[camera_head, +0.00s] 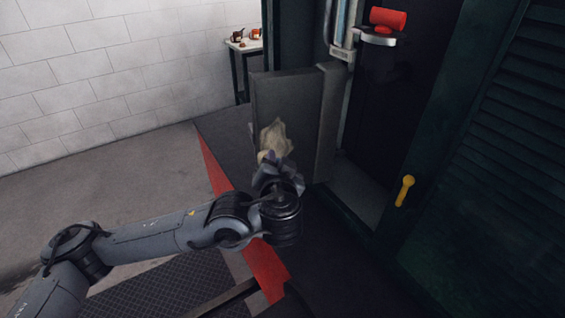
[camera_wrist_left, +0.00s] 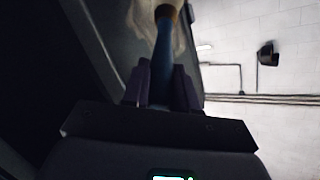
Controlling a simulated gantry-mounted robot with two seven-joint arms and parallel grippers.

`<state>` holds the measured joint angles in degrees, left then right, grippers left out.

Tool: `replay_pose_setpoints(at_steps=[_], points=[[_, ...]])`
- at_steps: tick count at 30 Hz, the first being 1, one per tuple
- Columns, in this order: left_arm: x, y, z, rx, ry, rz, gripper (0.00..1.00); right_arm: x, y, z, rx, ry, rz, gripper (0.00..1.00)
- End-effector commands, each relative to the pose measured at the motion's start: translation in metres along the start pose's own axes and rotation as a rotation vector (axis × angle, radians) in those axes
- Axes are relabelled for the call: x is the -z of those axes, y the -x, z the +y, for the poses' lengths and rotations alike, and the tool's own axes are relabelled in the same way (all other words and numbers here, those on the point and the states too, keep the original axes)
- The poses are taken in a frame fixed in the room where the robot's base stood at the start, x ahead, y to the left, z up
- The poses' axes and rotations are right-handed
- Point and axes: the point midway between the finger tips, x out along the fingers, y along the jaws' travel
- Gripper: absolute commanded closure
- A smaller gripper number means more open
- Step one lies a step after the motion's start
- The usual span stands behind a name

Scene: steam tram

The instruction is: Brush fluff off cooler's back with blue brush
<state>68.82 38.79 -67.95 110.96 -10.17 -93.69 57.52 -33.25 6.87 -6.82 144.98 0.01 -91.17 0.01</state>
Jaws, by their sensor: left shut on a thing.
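My left gripper (camera_head: 277,172) is in front of a grey upright box-like panel (camera_head: 295,100), which may be the cooler's back. The left wrist view shows the gripper (camera_wrist_left: 162,85) shut on the blue handle of the brush (camera_wrist_left: 163,55). A brown collar is at the handle's far end, at the top edge of that view. A pale, shaggy tuft (camera_head: 275,136) stands just beyond the fingers against the panel. I cannot tell whether it is fluff, bristles or both, or whether the brush touches the panel. My right gripper is out of view.
A yellow handle (camera_head: 405,190) sticks out at the right of the dark doorway. A red cylinder (camera_head: 388,18) rests on a small bracket above. A small table (camera_head: 243,45) with little items stands at the back by the white brick wall. A red edge strip (camera_head: 214,165) borders the dark floor.

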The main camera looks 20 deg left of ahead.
Motion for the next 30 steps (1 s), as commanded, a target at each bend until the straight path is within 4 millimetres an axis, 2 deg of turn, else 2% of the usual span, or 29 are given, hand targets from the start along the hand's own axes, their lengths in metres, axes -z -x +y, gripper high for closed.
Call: replay_pose_setpoints(at_steps=[9, 15, 30], points=[[0.016, 0.003, -0.009, 0.0, 0.001, 0.0, 1.0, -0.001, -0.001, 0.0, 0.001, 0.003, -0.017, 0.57], [0.018, 0.003, -0.01, 0.001, 0.001, -0.001, 1.0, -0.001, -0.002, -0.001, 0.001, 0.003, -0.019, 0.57], [0.032, -0.002, 0.014, 0.0, 0.001, 0.001, 1.0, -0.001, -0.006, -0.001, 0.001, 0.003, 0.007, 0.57]])
